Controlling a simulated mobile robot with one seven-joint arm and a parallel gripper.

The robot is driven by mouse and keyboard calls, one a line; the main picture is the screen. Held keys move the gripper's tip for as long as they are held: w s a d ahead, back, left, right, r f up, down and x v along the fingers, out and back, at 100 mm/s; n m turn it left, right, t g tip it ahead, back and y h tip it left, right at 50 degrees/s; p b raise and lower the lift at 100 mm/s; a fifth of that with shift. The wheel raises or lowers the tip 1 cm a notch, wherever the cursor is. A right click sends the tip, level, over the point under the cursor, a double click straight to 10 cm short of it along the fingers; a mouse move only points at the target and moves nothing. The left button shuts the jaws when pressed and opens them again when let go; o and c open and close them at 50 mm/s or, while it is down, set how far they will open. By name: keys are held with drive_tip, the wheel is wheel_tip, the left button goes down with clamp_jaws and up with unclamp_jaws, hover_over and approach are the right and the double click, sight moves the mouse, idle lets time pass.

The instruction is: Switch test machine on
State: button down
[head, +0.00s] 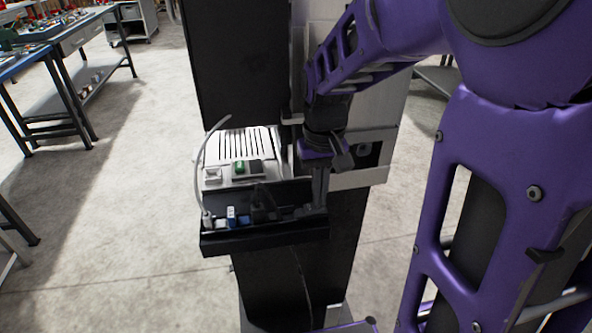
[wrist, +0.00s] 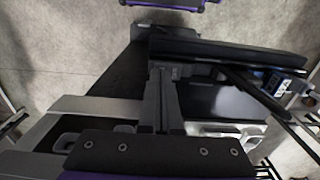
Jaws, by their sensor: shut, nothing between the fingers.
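The machine is a tall black housing (head: 238,60) with a white slotted unit (head: 243,145) in its opening. A small green switch or button (head: 240,167) sits on the unit's front beside a dark part. A black shelf (head: 262,240) juts out below it. My gripper (head: 318,205) points down at the right end of this shelf, right of and below the green part. In the wrist view its fingers (wrist: 165,75) are together and empty, close to the black shelf (wrist: 235,52). I cannot tell whether the tips touch it. The green part is not visible in the wrist view.
Plugs and connectors (head: 231,216) stand on the shelf, with a pale cable (head: 206,150) rising at its left. A metal panel (head: 365,160) is right of my gripper. Workbenches (head: 70,60) stand at the left. The floor (head: 130,220) between is clear.

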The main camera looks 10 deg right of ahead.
drive_tip(key=shift+f, duration=0.3)
drive_tip(key=shift+r, duration=0.1)
wheel_tip(320, 180, up, 7)
drive_tip(key=p, duration=0.5)
drive_tip(key=shift+p, duration=0.4)
